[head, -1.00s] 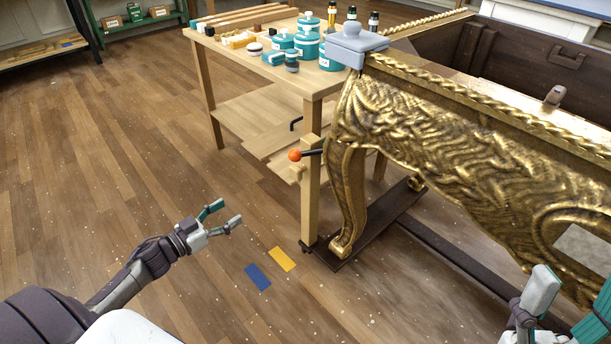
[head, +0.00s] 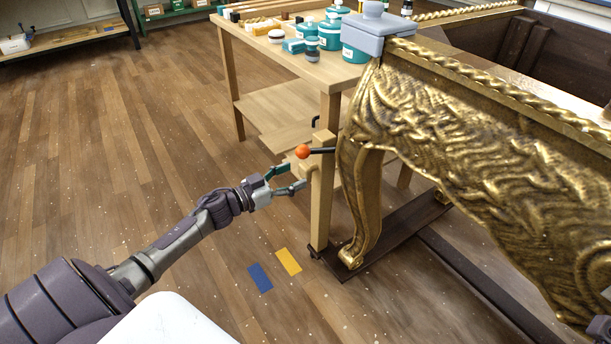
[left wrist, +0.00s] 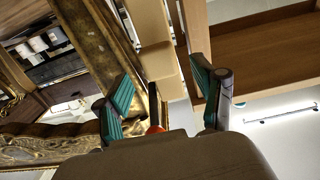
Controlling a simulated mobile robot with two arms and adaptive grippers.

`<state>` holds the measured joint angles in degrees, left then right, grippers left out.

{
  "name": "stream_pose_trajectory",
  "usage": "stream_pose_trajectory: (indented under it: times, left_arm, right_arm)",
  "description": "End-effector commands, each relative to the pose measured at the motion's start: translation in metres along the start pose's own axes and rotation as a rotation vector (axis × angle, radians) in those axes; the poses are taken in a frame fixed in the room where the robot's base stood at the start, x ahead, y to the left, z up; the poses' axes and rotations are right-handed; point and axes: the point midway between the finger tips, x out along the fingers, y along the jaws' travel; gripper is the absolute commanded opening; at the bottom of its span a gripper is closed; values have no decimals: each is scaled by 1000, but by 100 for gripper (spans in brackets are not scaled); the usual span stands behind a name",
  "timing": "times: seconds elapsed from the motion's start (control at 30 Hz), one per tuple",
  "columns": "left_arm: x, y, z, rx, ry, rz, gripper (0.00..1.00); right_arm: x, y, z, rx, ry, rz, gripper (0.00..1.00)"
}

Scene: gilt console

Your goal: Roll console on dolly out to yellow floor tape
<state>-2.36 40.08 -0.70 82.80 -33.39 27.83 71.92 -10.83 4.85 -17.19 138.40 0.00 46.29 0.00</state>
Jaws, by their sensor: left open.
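The gilt carved console (head: 470,150) stands at the right. Its curved front leg rests on a dark, low dolly (head: 392,238). A black lever with an orange knob (head: 303,151) sticks out left beside the leg, at a wooden post. My left gripper (head: 296,178) is open, just below and left of the knob. In the left wrist view the orange knob (left wrist: 155,129) shows between the spread fingers, with the gilt frame (left wrist: 75,25) at left; contact cannot be told. The yellow floor tape (head: 288,262) lies before the post. Only a sliver of my right gripper (head: 603,322) shows.
A wooden workbench (head: 280,68) with teal jars stands behind the lever, close to the console. A grey-blue lidded piece (head: 374,30) sits at the console's corner. Blue tape (head: 260,277) lies beside the yellow. The floor at left is clear; shelves stand far back.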

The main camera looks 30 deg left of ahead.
Motion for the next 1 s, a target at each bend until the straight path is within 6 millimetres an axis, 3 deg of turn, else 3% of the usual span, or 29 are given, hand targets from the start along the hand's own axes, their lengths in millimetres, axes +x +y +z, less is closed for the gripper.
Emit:
stream_pose_trajectory:
  times: [0.1,0.3,0.67,1.0]
  left_arm:
    - [22,0,2,2,3,0,69]
    - [41,0,1,0,0,-1,69]
    - [45,0,0,-1,-1,0,67]
    - [45,0,0,-1,-1,0,10]
  right_arm:
    - [1,0,1,-3,27,-10,67]
    - [6,-1,1,-6,47,-19,67]
    - [9,-1,2,-7,50,-21,67]
    - [8,-1,2,-7,50,-21,67]
